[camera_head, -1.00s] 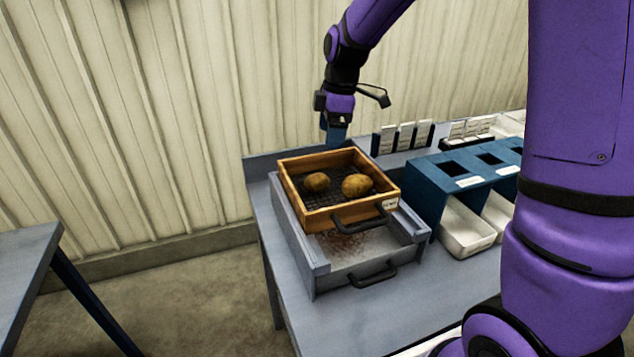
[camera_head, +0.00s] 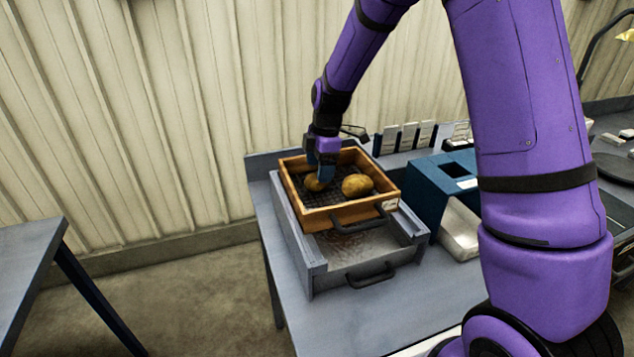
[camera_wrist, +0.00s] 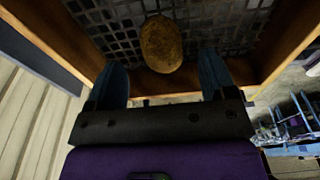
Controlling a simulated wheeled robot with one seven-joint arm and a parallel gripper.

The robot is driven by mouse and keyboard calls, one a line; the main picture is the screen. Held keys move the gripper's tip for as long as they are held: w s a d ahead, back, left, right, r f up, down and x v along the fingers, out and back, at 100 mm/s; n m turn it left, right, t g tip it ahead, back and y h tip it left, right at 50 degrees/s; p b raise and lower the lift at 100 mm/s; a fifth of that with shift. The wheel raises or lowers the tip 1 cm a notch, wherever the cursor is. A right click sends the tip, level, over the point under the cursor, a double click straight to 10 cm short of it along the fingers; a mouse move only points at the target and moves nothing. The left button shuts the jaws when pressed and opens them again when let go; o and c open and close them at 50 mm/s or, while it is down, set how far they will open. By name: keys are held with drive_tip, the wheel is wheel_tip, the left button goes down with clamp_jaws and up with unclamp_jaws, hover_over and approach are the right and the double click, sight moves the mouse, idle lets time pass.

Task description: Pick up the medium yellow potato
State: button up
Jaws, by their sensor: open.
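Two yellow-brown potatoes lie on the dark mesh floor of a wooden-framed sieve (camera_head: 350,217) in the head view. The left potato (camera_head: 313,184) looks smaller and is partly hidden by my gripper (camera_head: 324,176). The right potato (camera_head: 357,185) looks larger and lies clear of it. My gripper is open and points down inside the sieve, at the left potato. In the wrist view, one potato (camera_wrist: 161,44) lies lengthwise just beyond and between the two blue fingers (camera_wrist: 163,70). The fingers look apart from it, and nothing is held.
The sieve sits on a grey box frame (camera_head: 317,265) with a black handle at its front. A blue sorting unit (camera_head: 428,190) with a white bin (camera_head: 459,230) stands to the right. Small cards (camera_head: 408,137) stand behind. The sieve's wooden walls surround my fingers.

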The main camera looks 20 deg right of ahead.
drive_tip(key=f, duration=0.4)
drive_tip(key=shift+s+a+f, duration=0.1)
drive_tip(key=shift+s+a, duration=0.05)
drive_tip(key=shift+a, duration=0.2)
drive_tip(key=c, duration=1.1)
